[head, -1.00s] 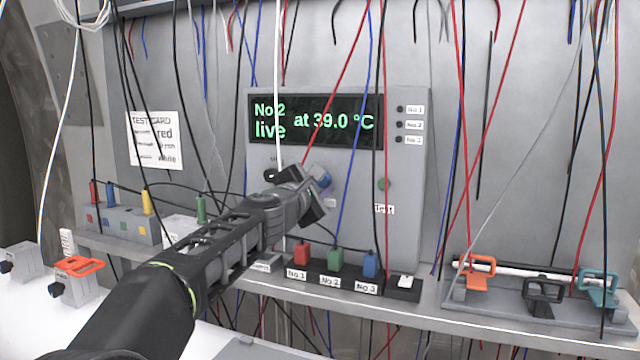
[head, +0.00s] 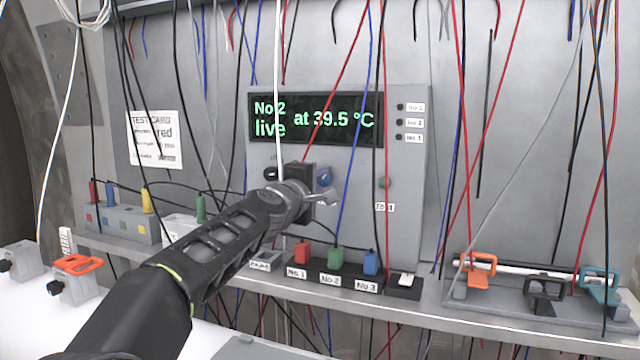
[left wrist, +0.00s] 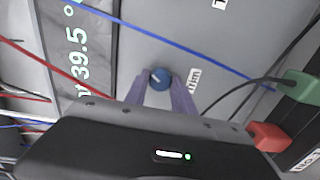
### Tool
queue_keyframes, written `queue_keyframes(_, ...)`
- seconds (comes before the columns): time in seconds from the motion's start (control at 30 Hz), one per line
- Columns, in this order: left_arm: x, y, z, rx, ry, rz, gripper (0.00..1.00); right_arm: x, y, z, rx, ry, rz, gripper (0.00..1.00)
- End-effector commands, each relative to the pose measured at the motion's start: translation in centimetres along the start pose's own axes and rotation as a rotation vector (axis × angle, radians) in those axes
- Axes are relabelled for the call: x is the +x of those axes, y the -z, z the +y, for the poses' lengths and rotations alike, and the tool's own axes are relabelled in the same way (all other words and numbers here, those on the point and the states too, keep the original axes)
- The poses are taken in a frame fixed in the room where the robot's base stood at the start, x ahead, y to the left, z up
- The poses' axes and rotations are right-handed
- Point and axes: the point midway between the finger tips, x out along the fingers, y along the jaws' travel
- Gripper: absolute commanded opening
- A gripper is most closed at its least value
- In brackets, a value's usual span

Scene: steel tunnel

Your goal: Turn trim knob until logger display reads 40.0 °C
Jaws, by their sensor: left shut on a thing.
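The logger (head: 410,200) is a grey panel whose dark display (head: 315,120) reads "No 2 live at 39.5 °C" in green. The blue trim knob (head: 323,177) sits below the display, partly hidden behind my left gripper (head: 318,185). In the left wrist view the round blue trim knob (left wrist: 159,77) with a pale mark lies between the fingertips of my left gripper (left wrist: 160,80), which is shut on it. The "trim" label (left wrist: 193,82) is beside it. My right gripper is not in view.
Red, green and blue plugs (head: 335,258) stand on the shelf below. Several loose wires hang in front of the panel, one blue wire (left wrist: 185,45) close to the knob. Orange and teal clamps (head: 540,280) are at right.

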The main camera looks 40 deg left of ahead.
Motion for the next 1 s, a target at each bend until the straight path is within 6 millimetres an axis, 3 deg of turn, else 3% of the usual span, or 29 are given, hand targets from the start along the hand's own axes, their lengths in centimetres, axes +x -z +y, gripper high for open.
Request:
queue_keyframes(0.5, 0.04, -0.01, -0.19, 0.373, 0.003, -0.001, 0.00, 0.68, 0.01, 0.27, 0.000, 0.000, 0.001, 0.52)
queue_keyframes(1.0, 0.05, -0.07, -0.17, 0.431, 0.003, -0.003, 0.00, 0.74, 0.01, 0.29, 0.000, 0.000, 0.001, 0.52)
